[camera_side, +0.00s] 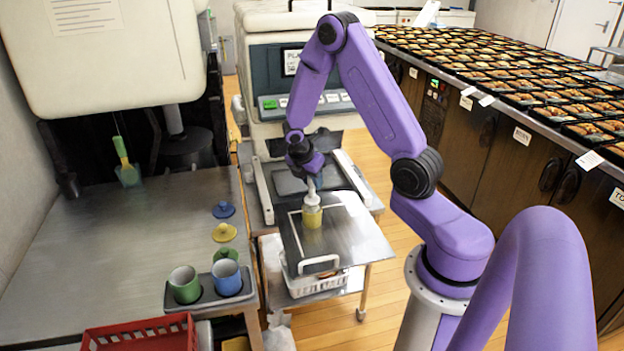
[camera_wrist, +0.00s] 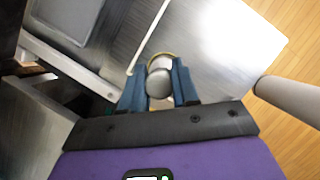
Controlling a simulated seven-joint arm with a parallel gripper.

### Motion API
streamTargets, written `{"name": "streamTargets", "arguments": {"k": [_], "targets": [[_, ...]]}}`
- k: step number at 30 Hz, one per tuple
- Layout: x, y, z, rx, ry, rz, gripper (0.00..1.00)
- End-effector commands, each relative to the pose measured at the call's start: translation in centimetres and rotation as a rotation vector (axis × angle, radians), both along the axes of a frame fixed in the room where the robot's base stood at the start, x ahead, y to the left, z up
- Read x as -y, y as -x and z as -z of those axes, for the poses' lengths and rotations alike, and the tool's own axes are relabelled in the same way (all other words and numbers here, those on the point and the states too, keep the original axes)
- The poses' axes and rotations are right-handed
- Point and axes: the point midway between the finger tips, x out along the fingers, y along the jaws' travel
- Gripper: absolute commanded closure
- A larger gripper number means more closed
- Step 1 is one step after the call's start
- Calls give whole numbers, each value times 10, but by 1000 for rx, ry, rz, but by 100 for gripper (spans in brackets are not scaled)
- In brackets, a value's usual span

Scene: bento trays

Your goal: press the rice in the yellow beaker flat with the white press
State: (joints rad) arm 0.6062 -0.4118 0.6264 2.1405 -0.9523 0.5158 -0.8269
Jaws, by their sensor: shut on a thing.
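The yellow beaker (camera_side: 312,217) stands upright on the metal board of the small trolley in the side view. The white press (camera_side: 311,197) is upright at the beaker's mouth, its lower part inside or over the opening; I cannot tell how deep. My gripper (camera_side: 313,183) is above the beaker, shut on the top of the white press. In the wrist view the blue fingers of my gripper (camera_wrist: 158,88) close on both sides of the press's round grey-white top (camera_wrist: 159,82). The beaker's yellow rim (camera_wrist: 163,55) shows just behind it. The rice is hidden.
Green (camera_side: 184,285) and blue (camera_side: 227,278) beakers stand in a dark holder at left. Blue (camera_side: 223,210), yellow (camera_side: 224,232) and green (camera_side: 226,253) lids lie on the metal counter (camera_side: 120,240). A red basket (camera_side: 145,336) is at the front. Much of the counter is clear.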

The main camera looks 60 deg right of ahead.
Motion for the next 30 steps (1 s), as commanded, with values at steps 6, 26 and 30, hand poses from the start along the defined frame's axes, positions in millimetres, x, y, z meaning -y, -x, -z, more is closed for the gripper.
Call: {"name": "streamTargets", "arguments": {"k": [6,26,30], "targets": [[0,0,3,0,1,0,95],[0,0,17,-1,1,0,95],[0,0,20,-1,1,-2,95]]}}
